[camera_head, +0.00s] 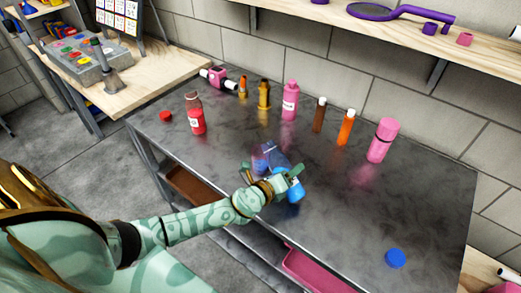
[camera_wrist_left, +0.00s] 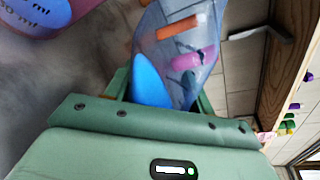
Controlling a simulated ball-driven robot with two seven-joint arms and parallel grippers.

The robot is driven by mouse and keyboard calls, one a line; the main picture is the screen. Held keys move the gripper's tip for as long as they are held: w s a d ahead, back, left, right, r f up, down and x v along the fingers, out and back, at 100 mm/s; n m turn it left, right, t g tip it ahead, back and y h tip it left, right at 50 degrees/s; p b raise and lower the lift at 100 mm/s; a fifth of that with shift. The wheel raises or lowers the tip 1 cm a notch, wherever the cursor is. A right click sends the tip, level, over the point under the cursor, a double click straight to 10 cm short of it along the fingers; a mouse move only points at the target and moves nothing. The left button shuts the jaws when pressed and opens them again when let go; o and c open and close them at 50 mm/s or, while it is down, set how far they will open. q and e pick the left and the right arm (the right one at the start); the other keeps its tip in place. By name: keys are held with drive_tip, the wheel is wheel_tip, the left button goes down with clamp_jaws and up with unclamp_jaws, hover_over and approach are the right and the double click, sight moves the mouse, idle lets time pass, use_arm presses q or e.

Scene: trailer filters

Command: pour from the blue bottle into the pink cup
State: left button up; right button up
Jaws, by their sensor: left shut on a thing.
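The blue bottle (camera_head: 280,161) is see-through and tilted, with a solid blue part (camera_head: 295,196) at its lower right. My left gripper (camera_head: 288,181) is shut on it above the table. In the left wrist view the bottle (camera_wrist_left: 190,52) shows clear walls and blue contents at the lower left. My right gripper is not in view.
A blue cap (camera_head: 395,258) lies on the dark table (camera_head: 340,225) at the right front. Along the back stand a red bottle (camera_head: 195,113), a pink bottle (camera_head: 290,101), an orange bottle (camera_head: 346,127) and a pink container (camera_head: 382,140). The table's right part is mostly clear.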

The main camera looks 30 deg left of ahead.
sight(291, 167)
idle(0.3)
use_arm(q)
drive_tip(key=shift+s+d+r+n+p, duration=0.1)
drive_tip(key=shift+d+r+n+p, duration=0.35)
drive_tip(key=shift+n+p, duration=0.3)
idle(1.8)
drive_tip(key=shift+d+r+n+g+h+p, duration=0.1)
drive_tip(key=shift+r+n+g+h+p, duration=0.25)
drive_tip(key=shift+r+n+p, duration=0.45)
idle(1.7)
drive_tip(key=shift+a+r+n+h+p, duration=0.3)
drive_tip(key=shift+r+n+h+p, duration=0.15)
drive_tip(key=shift+r+n+p, duration=0.35)
idle(1.8)
